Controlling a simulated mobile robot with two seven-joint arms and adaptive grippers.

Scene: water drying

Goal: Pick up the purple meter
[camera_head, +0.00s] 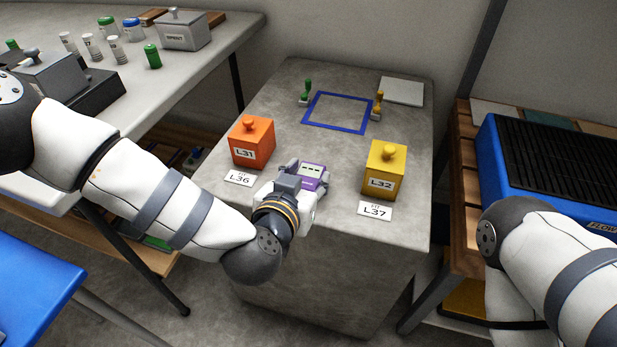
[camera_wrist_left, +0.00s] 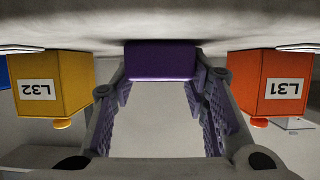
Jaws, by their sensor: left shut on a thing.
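The purple meter (camera_head: 315,171) is on the grey stone-like table, between an orange box and a yellow box. My left gripper (camera_head: 306,180) reaches it from the front and is shut on it, with a finger on each side. In the left wrist view the purple meter (camera_wrist_left: 160,60) sits between the fingertips (camera_wrist_left: 161,72), close to the table surface. I cannot tell whether it touches the table. My right arm shows at the right edge, but its gripper is out of view.
The orange box L31 (camera_head: 251,142) stands left of the meter and the yellow box L32 (camera_head: 384,170) stands right. Label cards L36 (camera_head: 240,178) and L37 (camera_head: 375,208) lie in front of them. A blue square outline (camera_head: 337,113), green stamp (camera_head: 306,92) and yellow stamp (camera_head: 377,106) are behind.

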